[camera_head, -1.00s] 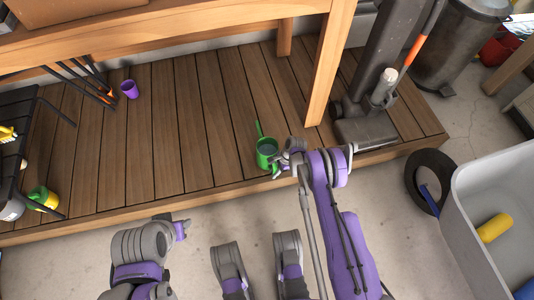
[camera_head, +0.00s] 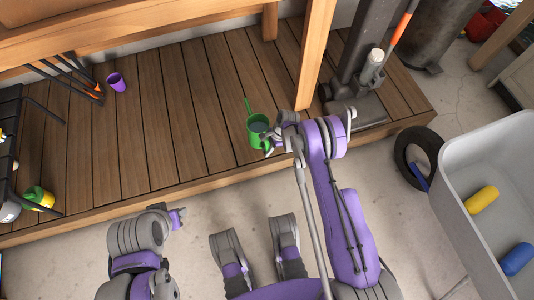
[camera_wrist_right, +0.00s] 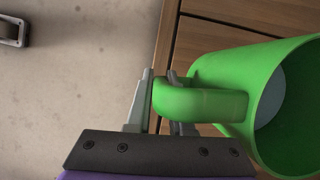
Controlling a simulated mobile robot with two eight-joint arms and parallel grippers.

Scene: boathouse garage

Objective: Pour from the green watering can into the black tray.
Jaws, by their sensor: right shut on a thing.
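The green watering can (camera_head: 256,130) is at the front of the wooden deck, its long spout pointing to the back. In the right wrist view the can (camera_wrist_right: 220,75) fills the right side, with a pale grey surface inside. My right gripper (camera_wrist_right: 160,88) is shut on the can's handle; in the head view it (camera_head: 270,142) is at the can's near right side. I cannot tell whether the can touches the deck. My left gripper (camera_head: 178,217) is empty in front of the deck, its jaw opening unclear. I cannot make out the black tray for certain.
A purple cup (camera_head: 116,82) and a dark fork-like tool (camera_head: 75,80) are at the deck's back left. A black slatted frame (camera_head: 10,140) and a yellow-green pot (camera_head: 38,197) are at far left. A wooden post (camera_head: 316,55) rises behind the can. A grey bin (camera_head: 470,245) stands right.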

